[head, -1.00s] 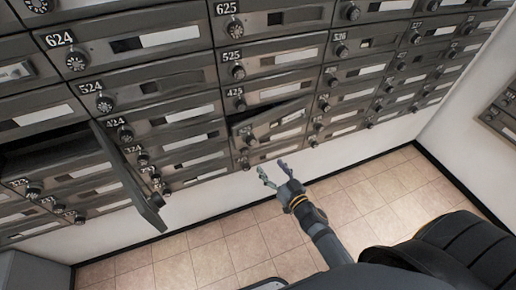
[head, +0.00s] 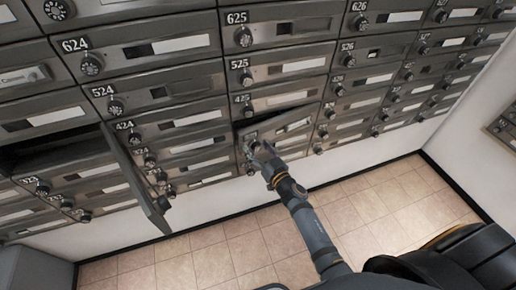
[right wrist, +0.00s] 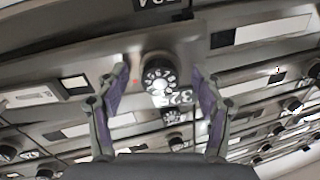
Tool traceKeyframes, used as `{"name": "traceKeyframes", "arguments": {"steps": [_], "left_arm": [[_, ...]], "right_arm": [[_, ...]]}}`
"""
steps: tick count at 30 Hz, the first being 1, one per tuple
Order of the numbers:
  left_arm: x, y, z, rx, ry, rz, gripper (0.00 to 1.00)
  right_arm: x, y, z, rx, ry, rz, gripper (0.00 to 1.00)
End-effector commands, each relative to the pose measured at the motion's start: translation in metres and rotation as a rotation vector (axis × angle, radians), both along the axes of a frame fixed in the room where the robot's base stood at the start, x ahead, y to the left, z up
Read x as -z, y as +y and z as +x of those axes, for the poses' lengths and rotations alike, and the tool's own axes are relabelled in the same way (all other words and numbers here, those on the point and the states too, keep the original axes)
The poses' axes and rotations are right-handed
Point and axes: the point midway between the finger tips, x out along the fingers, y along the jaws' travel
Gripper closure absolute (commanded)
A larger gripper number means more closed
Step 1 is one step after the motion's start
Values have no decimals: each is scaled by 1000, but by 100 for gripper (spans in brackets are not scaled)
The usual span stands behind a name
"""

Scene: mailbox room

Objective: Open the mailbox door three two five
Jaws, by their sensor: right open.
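The door below number 425 (head: 290,129) stands ajar in the head view, tilted out of the bank with a dark gap along its upper edge. Its own number is not readable there. My right gripper (head: 259,153) is in front of its lower left part, by the lock. In the right wrist view a round black dial lock (right wrist: 159,76) sits between the two open fingers of my right gripper (right wrist: 160,82), with room on both sides. My left gripper is not in view.
A larger door (head: 137,178) at the left stands wide open and juts out from the bank. Closed mailboxes (head: 280,28) with dial locks surround the ajar door. Tiled floor (head: 240,250) and a white wall (head: 465,110) lie below and to the right.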

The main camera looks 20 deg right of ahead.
Motion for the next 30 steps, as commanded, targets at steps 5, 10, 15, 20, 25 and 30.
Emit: {"name": "traceKeyframes", "arguments": {"steps": [5,10,15,20,25,30], "left_arm": [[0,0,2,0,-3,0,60],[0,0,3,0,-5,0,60],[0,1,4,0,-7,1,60],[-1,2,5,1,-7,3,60],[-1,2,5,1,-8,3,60],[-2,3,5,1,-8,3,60]], "right_arm": [[0,0,0,0,0,1,32],[0,0,0,0,0,1,51],[0,0,0,1,0,1,74],[0,0,0,1,0,1,96],[0,0,0,1,0,1,100],[0,-2,-3,-6,1,0,100]]}}
